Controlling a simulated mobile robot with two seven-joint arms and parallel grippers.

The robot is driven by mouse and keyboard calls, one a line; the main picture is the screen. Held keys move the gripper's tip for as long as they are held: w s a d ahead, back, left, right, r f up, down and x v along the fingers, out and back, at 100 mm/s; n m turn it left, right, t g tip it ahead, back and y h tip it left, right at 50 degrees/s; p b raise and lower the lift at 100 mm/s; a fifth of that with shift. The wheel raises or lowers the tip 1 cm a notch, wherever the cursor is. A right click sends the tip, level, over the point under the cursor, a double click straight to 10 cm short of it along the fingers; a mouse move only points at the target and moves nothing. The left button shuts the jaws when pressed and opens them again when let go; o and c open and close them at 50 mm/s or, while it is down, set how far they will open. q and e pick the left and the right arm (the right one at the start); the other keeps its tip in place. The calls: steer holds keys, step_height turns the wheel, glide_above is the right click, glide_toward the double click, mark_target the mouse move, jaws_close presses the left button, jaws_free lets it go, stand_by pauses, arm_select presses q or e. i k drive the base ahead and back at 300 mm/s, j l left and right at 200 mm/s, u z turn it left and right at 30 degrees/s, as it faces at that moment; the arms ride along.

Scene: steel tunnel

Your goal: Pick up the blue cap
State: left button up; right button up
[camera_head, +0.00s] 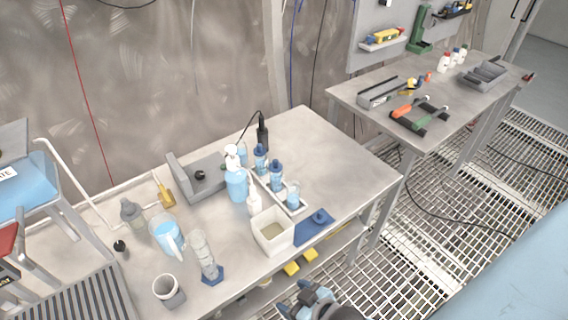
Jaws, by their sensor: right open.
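My right gripper (303,297) shows at the bottom edge of the head view, in front of the table and apart from the cap. It is open, and I see nothing between its fingers. Two clear bottles with blue tops, a back one (260,158) and a nearer one (276,176), stand in a light rack behind the mat. My left gripper is not in view.
A cream square bin (272,233) stands just left of the mat. A blue spray bottle (237,182), a pitcher (167,236) and a glass cylinder (204,256) stand further left. The table's right end is clear. A second table (433,100) holds tools.

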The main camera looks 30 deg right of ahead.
mark_target(318, 217)
steer(key=z, duration=1.3)
